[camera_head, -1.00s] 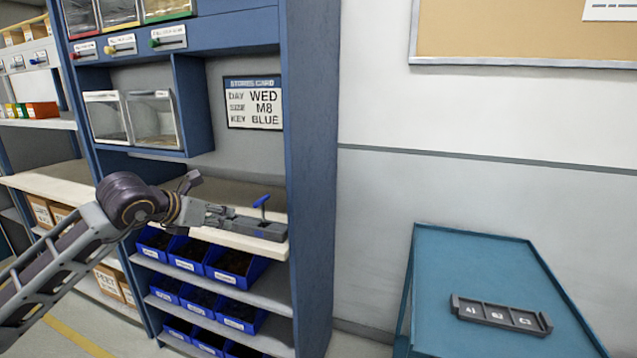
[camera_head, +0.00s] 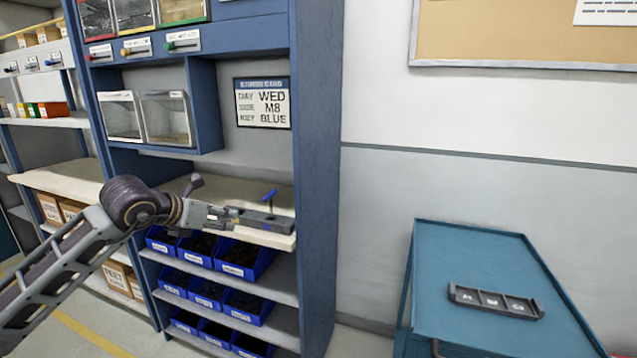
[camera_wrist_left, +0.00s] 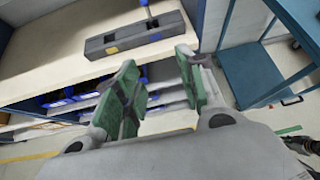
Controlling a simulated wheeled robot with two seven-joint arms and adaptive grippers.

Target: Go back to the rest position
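My left gripper (camera_head: 228,215) is in front of the shelf cabinet at worktop height. In the left wrist view its two green-padded fingers (camera_wrist_left: 160,88) are apart with nothing between them. A grey block (camera_head: 264,220) with a blue T-shaped key (camera_head: 270,195) standing in it lies on the cabinet's pale worktop (camera_head: 215,188). In the left wrist view the block (camera_wrist_left: 128,38) lies beyond the fingertips, apart from them.
A blue cart (camera_head: 465,255) with a dark lettered tray (camera_head: 495,302) stands at the right. Blue bins (camera_head: 240,262) fill the shelves below the worktop. A card (camera_head: 262,103) hangs above it. Open floor shows at lower left.

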